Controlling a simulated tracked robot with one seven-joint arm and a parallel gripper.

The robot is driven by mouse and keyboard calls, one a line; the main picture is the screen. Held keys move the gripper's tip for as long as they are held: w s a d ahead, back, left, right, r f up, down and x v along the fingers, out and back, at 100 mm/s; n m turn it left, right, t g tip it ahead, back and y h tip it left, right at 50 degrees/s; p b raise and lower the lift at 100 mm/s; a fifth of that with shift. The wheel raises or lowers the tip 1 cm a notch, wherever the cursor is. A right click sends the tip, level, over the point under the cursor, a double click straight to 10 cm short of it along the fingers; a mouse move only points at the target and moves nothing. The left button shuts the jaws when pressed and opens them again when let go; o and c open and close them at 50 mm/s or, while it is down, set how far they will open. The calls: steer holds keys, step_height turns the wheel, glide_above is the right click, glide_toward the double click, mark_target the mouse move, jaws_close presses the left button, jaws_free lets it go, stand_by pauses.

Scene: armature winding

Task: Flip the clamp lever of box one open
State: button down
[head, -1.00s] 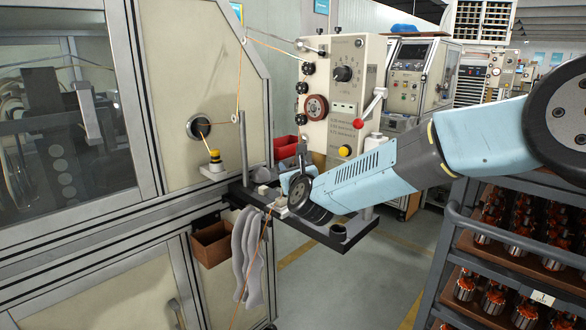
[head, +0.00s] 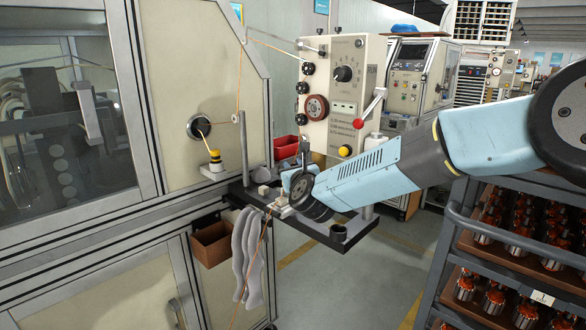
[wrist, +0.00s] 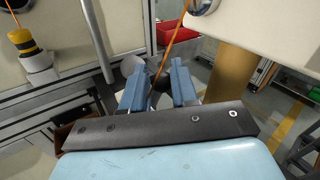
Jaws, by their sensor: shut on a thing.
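The cream tension box (head: 338,88) with a black dial stands behind my gripper in the head view. A lever with a red ball knob (head: 358,123) is on its right side, raised and apart from my gripper; I cannot tell whether it is the clamp lever. My gripper (head: 286,182) is low in front of the box, over the black shelf, partly hidden by my wrist. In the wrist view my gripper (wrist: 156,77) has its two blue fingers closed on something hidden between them. An orange wire (wrist: 172,45) runs down between the fingers.
A yellow-topped post (head: 215,157) stands left. A rack of armatures (head: 505,240) is at the right.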

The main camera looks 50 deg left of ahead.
steer(key=shift+w+f+m+g+h, duration=0.3)
steer(key=shift+w+m+g+h, duration=0.1)
steer(key=shift+w+m, duration=0.3)
steer(key=shift+w+f+m+g+h, duration=0.3)
steer(key=shift+w+m+g+h, duration=0.1)
steer(key=shift+w+m, duration=0.3)
steer(key=c, duration=0.9)
jaws_free()
steer(key=shift+c, duration=0.2)
steer(key=v, duration=1.3)
steer(key=shift+s+d, duration=0.25)
steer(key=shift+r, duration=0.1)
